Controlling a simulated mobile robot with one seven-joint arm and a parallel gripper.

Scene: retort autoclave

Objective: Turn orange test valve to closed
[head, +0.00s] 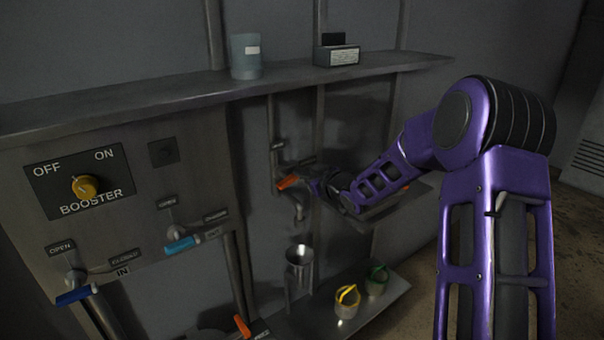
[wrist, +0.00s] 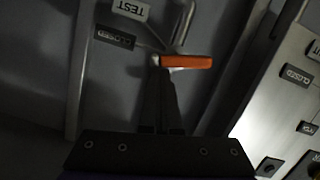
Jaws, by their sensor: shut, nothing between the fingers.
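The test valve's orange handle (head: 288,181) is on a thin pipe on the wall, below the shelf. In the wrist view the orange handle (wrist: 187,62) lies across the picture near an upside-down TEST label (wrist: 131,9) and a CLOSED label (wrist: 114,37). The handle points away from the CLOSED label. My gripper (head: 312,184) is just right of the handle. In the wrist view my gripper's fingers (wrist: 160,73) are shut and empty, with their tips at the handle's left end. I cannot tell whether they touch it.
A panel at left carries a yellow BOOSTER knob (head: 85,187) and blue handles (head: 182,245). Another orange handle (head: 242,325) is lower down. A metal cup (head: 299,264) and two small pots (head: 347,300) stand below the valve. The shelf (head: 190,88) runs above it.

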